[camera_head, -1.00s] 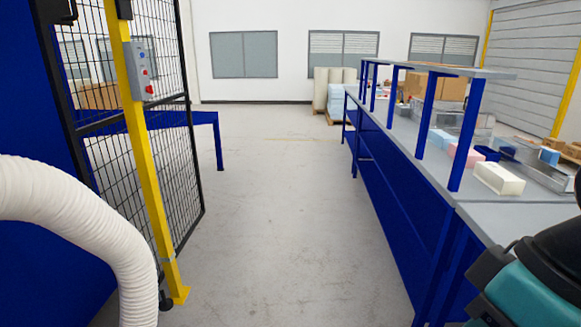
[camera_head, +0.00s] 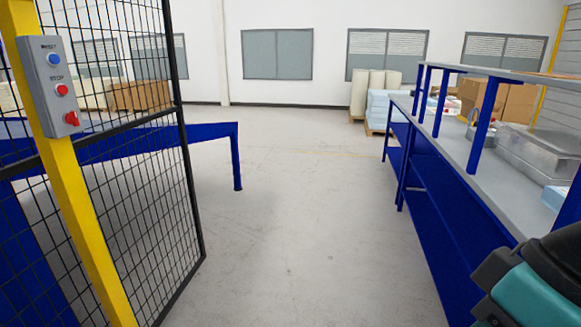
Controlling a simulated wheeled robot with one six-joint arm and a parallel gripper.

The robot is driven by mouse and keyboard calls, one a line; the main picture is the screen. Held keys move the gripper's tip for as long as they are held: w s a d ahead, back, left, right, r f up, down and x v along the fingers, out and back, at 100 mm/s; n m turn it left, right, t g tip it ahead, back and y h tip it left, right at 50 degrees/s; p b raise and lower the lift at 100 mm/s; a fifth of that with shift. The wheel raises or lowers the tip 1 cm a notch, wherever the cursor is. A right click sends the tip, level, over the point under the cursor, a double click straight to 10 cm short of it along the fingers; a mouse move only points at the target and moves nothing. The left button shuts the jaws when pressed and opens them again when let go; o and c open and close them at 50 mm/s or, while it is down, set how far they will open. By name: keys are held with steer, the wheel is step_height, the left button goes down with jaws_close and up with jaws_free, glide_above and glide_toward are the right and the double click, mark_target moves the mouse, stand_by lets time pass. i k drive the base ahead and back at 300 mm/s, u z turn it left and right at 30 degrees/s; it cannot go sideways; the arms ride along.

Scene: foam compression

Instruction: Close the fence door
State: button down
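The fence door (camera_head: 152,190) is a black wire-mesh panel at the left, standing open and reaching away from me beside the yellow post (camera_head: 78,200). A grey control box (camera_head: 50,86) with a blue button, a red button and a red switch is fixed to the post. Part of the door's mesh is behind the post. My gripper is not in view; only a teal and black part of my arm shows at the lower right.
A long blue workbench (camera_head: 440,215) with a grey top runs along the right. A blue table frame (camera_head: 236,160) stands behind the mesh at the left. Pallets with white rolls (camera_head: 375,92) are at the back. The grey floor (camera_head: 290,220) between is clear.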

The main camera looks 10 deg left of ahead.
mark_target(6, 172)
steer(key=u, duration=0.25)
steer(key=i, duration=2.1)
steer(key=u, duration=0.65)
steer(key=i, duration=2.5)
steer(key=u, duration=0.3)
